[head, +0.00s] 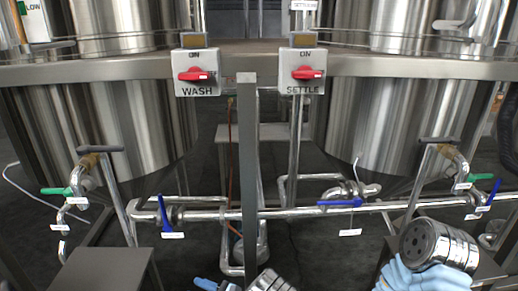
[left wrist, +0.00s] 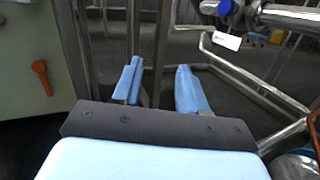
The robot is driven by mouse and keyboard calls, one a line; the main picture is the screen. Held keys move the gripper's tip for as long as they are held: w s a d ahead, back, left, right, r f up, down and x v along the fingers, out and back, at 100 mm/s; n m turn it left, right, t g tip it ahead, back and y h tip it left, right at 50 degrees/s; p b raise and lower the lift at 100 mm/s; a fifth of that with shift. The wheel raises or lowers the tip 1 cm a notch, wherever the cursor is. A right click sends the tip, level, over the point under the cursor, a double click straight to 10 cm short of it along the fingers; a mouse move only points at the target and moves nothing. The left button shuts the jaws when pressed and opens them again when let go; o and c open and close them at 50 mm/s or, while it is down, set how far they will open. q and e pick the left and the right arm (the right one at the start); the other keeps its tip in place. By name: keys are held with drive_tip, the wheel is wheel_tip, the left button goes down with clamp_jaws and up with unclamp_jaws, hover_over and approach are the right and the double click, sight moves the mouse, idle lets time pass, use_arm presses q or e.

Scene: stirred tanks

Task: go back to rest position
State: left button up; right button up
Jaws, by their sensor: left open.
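My left gripper (left wrist: 159,65) shows in the left wrist view with its two light-blue fingers spread apart. Nothing is between them; dark floor and metal frame bars show behind. In the head view, light-blue and metal parts of mine show at the bottom edge, mostly cut off. A silver-and-black arm part of mine with light blue below it is at the lower right of the head view. No right gripper fingertips can be made out.
Two switch boxes, WASH (head: 197,88) and SETTLE (head: 302,87), have red handles lying horizontally. Large steel tanks (head: 105,125) (head: 400,120) stand behind. Pipes with a blue-handled valve (head: 340,202) run low across. A grey post (head: 247,190) stands in the middle. An orange handle (left wrist: 41,77) shows at left.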

use_arm(q)
drive_tip(key=s+a+f+n+g+h+p, duration=0.1)
drive_tip(key=s+a+f+n+g+h, duration=0.2)
drive_tip(key=s+f+g+h, duration=0.4)
drive_tip(key=s+a+f+n+g+h+p, duration=0.1)
drive_tip(key=s+a+f+n+g+h, duration=0.2)
drive_tip(key=s+f, duration=0.5)
drive_tip(key=s+d+r+n+h+p, duration=0.3)
drive_tip(key=s+d+n+h, duration=0.5)
drive_tip(key=d+n+h, duration=0.35)
drive_tip(key=w+r+n+t, duration=0.1)
drive_tip(key=n, duration=0.1)
drive_tip(key=w+r+n+t, duration=0.1)
drive_tip(key=n+t, duration=0.1)
drive_tip(key=w+r+n+t+h, duration=0.1)
drive_tip(key=n, duration=0.2)
drive_tip(key=shift+d+r+t, duration=0.1)
drive_tip(key=shift+r+t, duration=0.25)
drive_tip(key=shift+t, duration=0.05)
